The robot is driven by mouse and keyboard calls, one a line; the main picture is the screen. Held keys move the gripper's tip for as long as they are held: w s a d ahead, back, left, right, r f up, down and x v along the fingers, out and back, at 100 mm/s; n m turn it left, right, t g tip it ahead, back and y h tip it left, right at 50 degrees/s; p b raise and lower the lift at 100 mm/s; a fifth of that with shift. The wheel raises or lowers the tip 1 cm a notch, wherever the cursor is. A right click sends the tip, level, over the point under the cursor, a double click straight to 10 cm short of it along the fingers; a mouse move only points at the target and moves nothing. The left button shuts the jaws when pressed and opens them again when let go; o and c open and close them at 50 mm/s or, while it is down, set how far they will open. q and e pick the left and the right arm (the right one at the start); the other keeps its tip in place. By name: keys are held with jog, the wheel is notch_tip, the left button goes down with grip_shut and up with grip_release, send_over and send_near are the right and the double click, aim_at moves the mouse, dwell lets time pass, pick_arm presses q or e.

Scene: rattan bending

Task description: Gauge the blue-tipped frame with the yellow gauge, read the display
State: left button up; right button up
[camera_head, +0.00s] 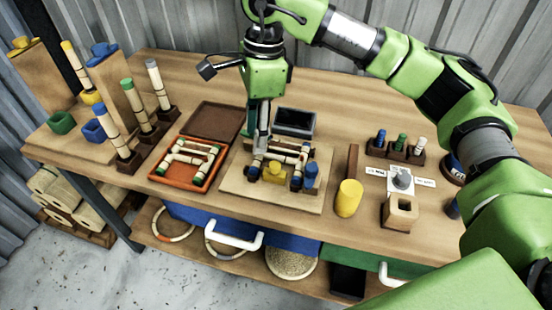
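A pale rattan frame (289,158) with dark bands lies on a wooden board (295,201); blue pieces (297,180) show at its near corners. A small yellow block (275,171), perhaps the yellow gauge, sits among them at the near side. A dark display (295,121) stands behind the board; I cannot make out a reading. My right gripper (257,154) points down at the left part of the frame, its fingers close together. They hide part of the frame, and I cannot tell whether they touch or grip it. My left gripper is not in view.
An orange tray (176,182) left of the board holds another rattan frame. Upright rods with coloured tips stand further left. A yellow-headed mallet-like tool (348,199) lies right of the board.

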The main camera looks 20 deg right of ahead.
aim_at(275, 165)
jog(key=d+r+m+h, duration=0.1)
jog(key=d+r, duration=0.2)
jog(key=d, duration=0.1)
notch_tip(275, 165, down, 14)
jog(key=p, duration=0.2)
jog(key=shift+w+p, duration=0.1)
jog(key=shift+p, duration=0.2)
jog(key=shift+r, duration=0.1)
